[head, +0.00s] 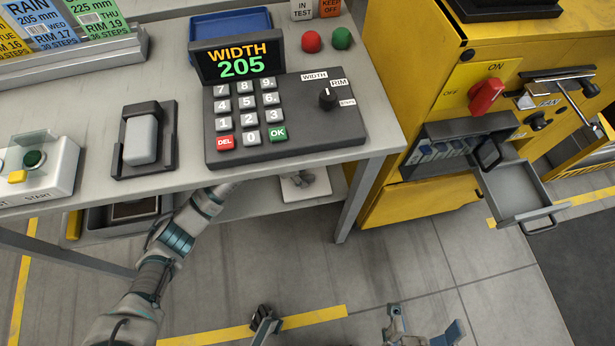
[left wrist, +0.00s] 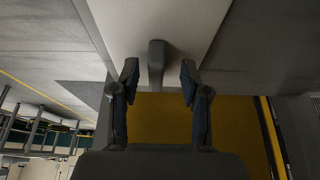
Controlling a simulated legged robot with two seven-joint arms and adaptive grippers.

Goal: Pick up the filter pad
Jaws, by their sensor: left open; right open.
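A pale flat piece (head: 292,190), which looks like the filter pad, lies on the lower shelf under the table; the tabletop hides part of it. My right gripper (head: 345,325) is open, low at the bottom edge, away from the shelf.
The tabletop (head: 380,110) overhangs the shelf (head: 250,203), and a table leg (head: 357,200) stands to its right. A yellow machine (head: 400,200) with an open drawer (head: 520,190) is at the right. A keypad (head: 285,115) and a black holder (head: 165,150) with a pale block stand on top.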

